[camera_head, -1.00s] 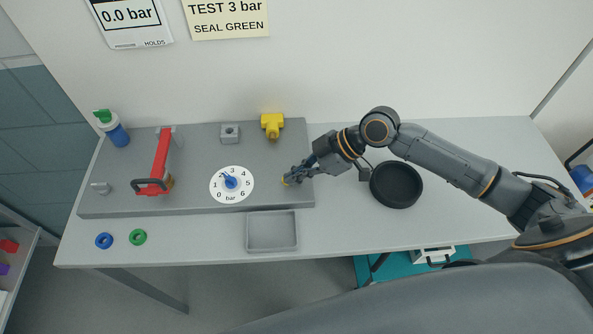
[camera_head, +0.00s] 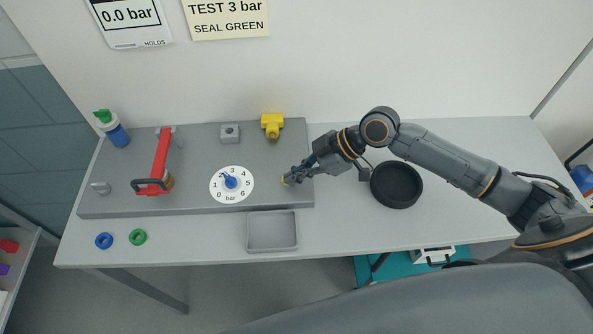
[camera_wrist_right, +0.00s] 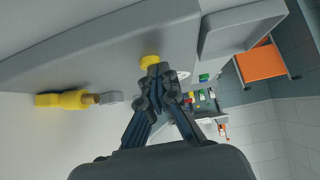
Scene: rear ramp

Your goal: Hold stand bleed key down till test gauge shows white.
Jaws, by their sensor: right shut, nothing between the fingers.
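A yellow round key (camera_head: 284,181) sits at the right end of the grey stand (camera_head: 200,207). It also shows in the right wrist view (camera_wrist_right: 150,61). My right gripper (camera_head: 289,180) is shut and empty, its fingertips over the key and partly hiding it. In the wrist view the fingertips (camera_wrist_right: 160,70) overlap the key's edge; I cannot tell how far it is pressed. The round gauge (camera_head: 231,194) on the stand has a white face marked 0 to 6 bar. Its blue pointer (camera_head: 230,182) points to the upper left. My left gripper is not in view.
The stand carries a red lever (camera_head: 161,160), a yellow fitting (camera_head: 271,124) and a grey block (camera_head: 230,133). Blue (camera_head: 104,241) and green (camera_head: 138,237) rings, an empty grey tray (camera_head: 272,247) and a black bowl (camera_head: 397,186) are on the table.

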